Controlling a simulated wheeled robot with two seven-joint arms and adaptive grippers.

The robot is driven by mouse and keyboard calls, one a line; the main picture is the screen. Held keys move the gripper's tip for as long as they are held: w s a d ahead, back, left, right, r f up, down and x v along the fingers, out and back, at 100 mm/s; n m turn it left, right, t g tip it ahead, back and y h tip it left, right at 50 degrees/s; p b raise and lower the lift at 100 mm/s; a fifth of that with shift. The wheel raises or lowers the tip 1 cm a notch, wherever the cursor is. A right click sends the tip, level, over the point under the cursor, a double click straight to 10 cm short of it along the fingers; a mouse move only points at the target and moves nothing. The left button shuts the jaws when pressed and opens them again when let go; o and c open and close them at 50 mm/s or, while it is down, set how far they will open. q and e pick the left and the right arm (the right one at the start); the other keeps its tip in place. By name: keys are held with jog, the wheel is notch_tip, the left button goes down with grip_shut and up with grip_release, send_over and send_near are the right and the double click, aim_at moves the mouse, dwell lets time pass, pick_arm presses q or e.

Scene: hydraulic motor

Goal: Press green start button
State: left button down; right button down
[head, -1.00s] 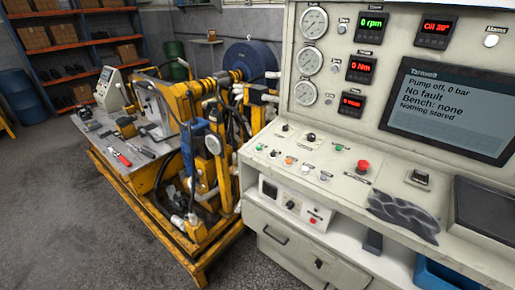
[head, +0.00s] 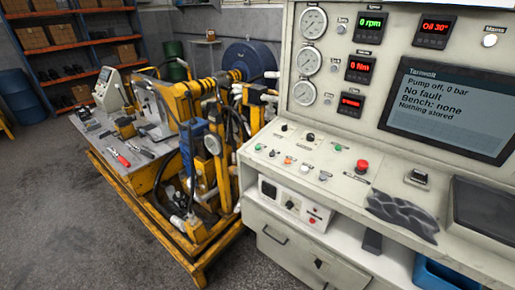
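The control console (head: 350,200) fills the right side of the head view. On its sloped panel a small green button (head: 338,148) sits up and left of a red mushroom button (head: 361,166). Another small green button (head: 258,148) is at the panel's left end. The labels are too small to read, so I cannot tell which one is start. The screen (head: 450,108) reads "Pump off, 0 bar", "No fault", "Bench: none" and "Nothing stored". Neither of my grippers is in view.
A yellow hydraulic test bench (head: 200,170) with hoses and tools stands left of the console. A crumpled grey cloth (head: 402,214) lies on the console ledge. A blue bin (head: 440,274) is below at right. The floor (head: 70,220) at left is clear.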

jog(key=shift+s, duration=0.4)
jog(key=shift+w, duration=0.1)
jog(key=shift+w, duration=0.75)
